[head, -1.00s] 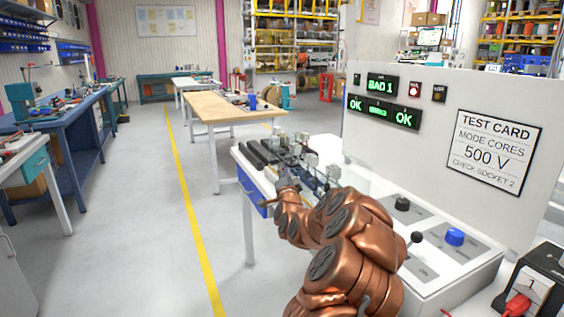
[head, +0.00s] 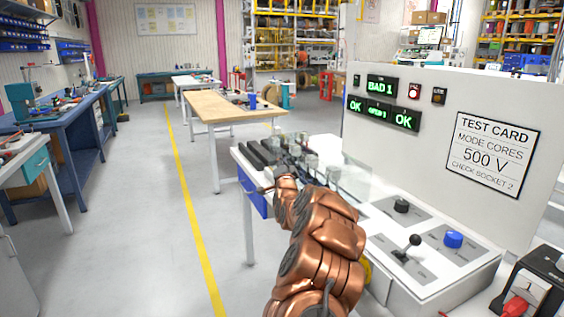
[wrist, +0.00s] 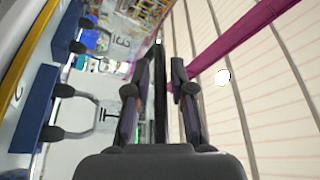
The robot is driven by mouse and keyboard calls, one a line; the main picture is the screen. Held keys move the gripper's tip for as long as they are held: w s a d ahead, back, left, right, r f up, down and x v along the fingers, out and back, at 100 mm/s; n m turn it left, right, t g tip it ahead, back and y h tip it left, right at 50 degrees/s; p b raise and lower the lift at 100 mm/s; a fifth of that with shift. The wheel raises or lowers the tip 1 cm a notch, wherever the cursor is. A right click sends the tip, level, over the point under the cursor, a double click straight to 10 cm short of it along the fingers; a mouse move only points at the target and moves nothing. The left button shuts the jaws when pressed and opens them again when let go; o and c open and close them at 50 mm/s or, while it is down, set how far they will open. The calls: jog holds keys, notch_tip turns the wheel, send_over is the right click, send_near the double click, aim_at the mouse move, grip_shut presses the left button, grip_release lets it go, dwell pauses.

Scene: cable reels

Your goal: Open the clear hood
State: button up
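The clear hood (head: 352,180) shows as a faint see-through panel over the socket end of the white test bench in the head view. Its exact angle is hard to make out. My gripper (head: 285,165) is at the hood's left side, beside the sockets, partly hidden by my copper arm. In the wrist view, my gripper's two fingers (wrist: 161,85) stand close on either side of a long dark bar (wrist: 160,95). Thin gaps seem to show beside the bar, so I cannot tell whether the fingers grip it.
The bench's upright panel (head: 450,100) carries lit displays and a test card. A black lever (head: 413,243), a blue knob (head: 453,239) and a black knob (head: 401,206) are on the deck. A wooden-topped table (head: 225,105) stands behind. The floor to the left is clear.

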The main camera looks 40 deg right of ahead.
grip_shut()
dwell(0.6)
